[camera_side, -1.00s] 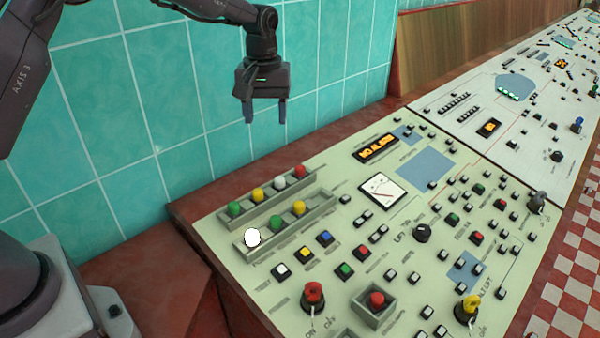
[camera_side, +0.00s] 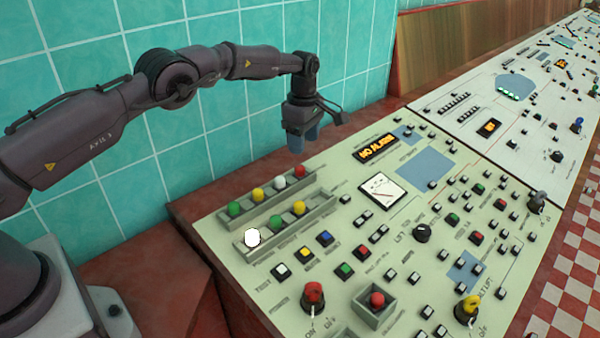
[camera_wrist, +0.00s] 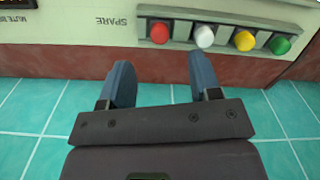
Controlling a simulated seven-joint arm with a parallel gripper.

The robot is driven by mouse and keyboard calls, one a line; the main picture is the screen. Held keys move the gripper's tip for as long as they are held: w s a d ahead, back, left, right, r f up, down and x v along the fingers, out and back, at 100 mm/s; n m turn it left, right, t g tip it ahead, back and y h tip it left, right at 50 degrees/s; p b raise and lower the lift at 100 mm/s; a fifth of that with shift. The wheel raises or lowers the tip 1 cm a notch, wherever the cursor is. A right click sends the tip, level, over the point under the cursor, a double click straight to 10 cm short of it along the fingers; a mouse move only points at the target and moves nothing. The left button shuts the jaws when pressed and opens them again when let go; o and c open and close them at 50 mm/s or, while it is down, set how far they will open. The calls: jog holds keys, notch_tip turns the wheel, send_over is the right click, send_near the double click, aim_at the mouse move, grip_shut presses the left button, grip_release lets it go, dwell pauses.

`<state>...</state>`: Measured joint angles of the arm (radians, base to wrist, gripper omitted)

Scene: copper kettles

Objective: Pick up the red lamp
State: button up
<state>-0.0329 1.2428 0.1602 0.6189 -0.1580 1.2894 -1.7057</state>
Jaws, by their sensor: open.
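The red lamp (camera_side: 299,171) is a small round knob at the far right end of the back lamp holder on the control panel. In the wrist view the red lamp (camera_wrist: 160,33) is at the left end of its row, beyond the fingertips and between their lines. My gripper (camera_side: 303,143) is open and empty, pointing down above the panel's back edge, a little above and behind the red lamp. In the wrist view its two blue fingers (camera_wrist: 160,72) are spread apart with nothing between them.
Beside the red lamp stand a white lamp (camera_side: 279,182), a yellow lamp (camera_side: 258,195) and a green lamp (camera_side: 234,208). A front lamp holder (camera_side: 322,208) runs parallel. A tiled wall (camera_side: 120,100) rises behind. A lit alarm display (camera_side: 376,148) lies right of the gripper.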

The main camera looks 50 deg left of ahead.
aim_at(301, 166)
jog(key=f, duration=0.8)
jog(key=shift+a+f, duration=0.1)
jog(key=shift+a, duration=0.25)
jog(key=c, duration=1)
jog(key=shift+r, duration=0.65)
jog(key=s+d+r, duration=0.1)
jog(key=s+r, duration=1)
jog(key=s, duration=0.3)
jog(key=shift+d+r, duration=0.15)
jog(key=shift+r, duration=0.25)
